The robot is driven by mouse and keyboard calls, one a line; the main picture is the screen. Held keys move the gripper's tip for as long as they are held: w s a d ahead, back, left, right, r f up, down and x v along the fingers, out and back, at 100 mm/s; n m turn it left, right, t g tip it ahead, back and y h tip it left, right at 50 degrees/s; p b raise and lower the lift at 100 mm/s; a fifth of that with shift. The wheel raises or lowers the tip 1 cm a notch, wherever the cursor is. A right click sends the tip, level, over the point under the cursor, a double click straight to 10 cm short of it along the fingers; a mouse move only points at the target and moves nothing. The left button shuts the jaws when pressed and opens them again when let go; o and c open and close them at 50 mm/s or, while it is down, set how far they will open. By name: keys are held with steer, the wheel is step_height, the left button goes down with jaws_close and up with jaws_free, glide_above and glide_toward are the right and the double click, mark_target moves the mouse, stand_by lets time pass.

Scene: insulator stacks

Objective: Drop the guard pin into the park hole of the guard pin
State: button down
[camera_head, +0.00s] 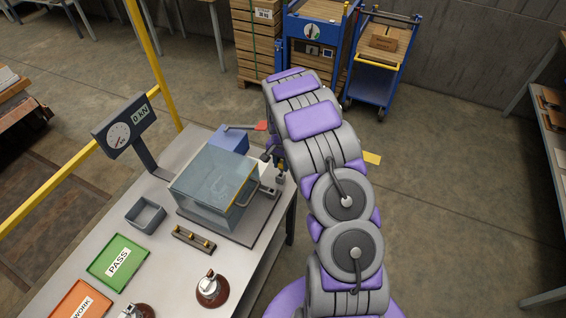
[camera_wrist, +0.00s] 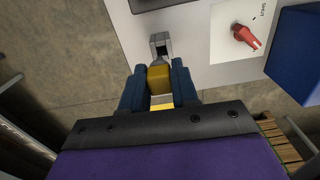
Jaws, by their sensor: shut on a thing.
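In the wrist view my gripper (camera_wrist: 159,88) has its two blue fingers closed on the yellow guard pin (camera_wrist: 159,78). A grey metal bracket (camera_wrist: 160,44) with a dark slot shows just beyond the pin, at the table's edge. I cannot tell whether the pin touches the bracket or sits in it. The pin's lower end and the park hole cannot be made out. In the head view my arm reaches to the right side of the clear guard box (camera_head: 213,188), which looks closed. The gripper is mostly hidden behind the arm there.
A red handle (camera_wrist: 246,37) and a blue box (camera_wrist: 298,55) lie right of the bracket in the wrist view. On the table (camera_head: 178,262) stand a gauge (camera_head: 124,130), a grey bin (camera_head: 146,213), a green PASS mat (camera_head: 105,270) and a brown insulator (camera_head: 212,291).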

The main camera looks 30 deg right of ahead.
steer(key=shift+a, duration=0.6)
steer(key=shift+d, duration=0.15)
steer(key=shift+a+f, duration=0.1)
steer(key=shift+a, duration=0.2)
steer(key=shift+d+f, duration=0.15)
steer(key=shift+f, duration=0.55)
steer(key=shift+r, duration=0.15)
steer(key=shift+r, duration=0.35)
steer(key=shift+d+m, duration=0.25)
steer(key=shift+m, duration=0.15)
stand_by(0.4)
